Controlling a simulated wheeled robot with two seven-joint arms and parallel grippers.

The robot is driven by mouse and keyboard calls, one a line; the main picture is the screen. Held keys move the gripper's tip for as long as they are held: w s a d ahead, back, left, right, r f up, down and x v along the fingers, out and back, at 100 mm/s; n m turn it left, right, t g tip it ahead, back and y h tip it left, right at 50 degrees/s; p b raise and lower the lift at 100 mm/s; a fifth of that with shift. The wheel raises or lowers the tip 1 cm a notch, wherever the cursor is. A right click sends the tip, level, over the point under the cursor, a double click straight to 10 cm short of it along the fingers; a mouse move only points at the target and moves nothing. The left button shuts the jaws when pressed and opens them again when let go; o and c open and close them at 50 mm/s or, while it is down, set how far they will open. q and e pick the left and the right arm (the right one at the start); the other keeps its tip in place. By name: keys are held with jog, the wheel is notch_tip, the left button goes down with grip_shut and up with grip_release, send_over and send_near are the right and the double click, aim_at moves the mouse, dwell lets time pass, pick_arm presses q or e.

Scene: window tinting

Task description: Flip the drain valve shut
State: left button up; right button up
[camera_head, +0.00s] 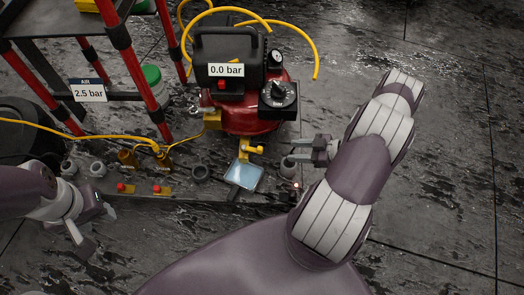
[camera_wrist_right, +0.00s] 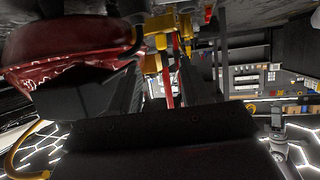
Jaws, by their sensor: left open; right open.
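The red compressor (camera_head: 250,115) stands near the top middle of the head view, with a black top and a "0.0 bar" label. The yellow drain valve (camera_head: 250,149) sits at its base, just above a small bluish tray. My right gripper (camera_head: 293,151) is open to the right of the valve, pointing at it, with a gap between. In the right wrist view, yellow valve parts (camera_wrist_right: 160,38) show beyond the dark open fingers (camera_wrist_right: 168,85), beside the red tank (camera_wrist_right: 75,50). Whether the handle is open or shut I cannot tell. My left gripper (camera_head: 91,222) is open and empty at lower left.
The bluish tray (camera_head: 244,174) lies below the valve. Small fittings, some with red buttons (camera_head: 122,187), sit to its left. A red-legged rack (camera_head: 137,70) with an "AIR 2.5 bar" label (camera_head: 89,91) and a yellow hose (camera_head: 85,130) occupy the upper left. Floor at right is clear.

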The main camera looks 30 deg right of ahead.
aim_at(262, 148)
jog(key=b+x, duration=0.2)
jog(key=x, duration=0.2)
jog(key=b+x, duration=0.1)
jog(key=x, duration=0.3)
jog(key=r+b+x, duration=0.1)
jog(key=b+x, duration=0.1)
jog(key=x, duration=0.2)
jog(key=shift+w+a+f+b, duration=0.2)
jog(key=shift+w+a+b, duration=0.15)
jog(key=shift+a, duration=0.15)
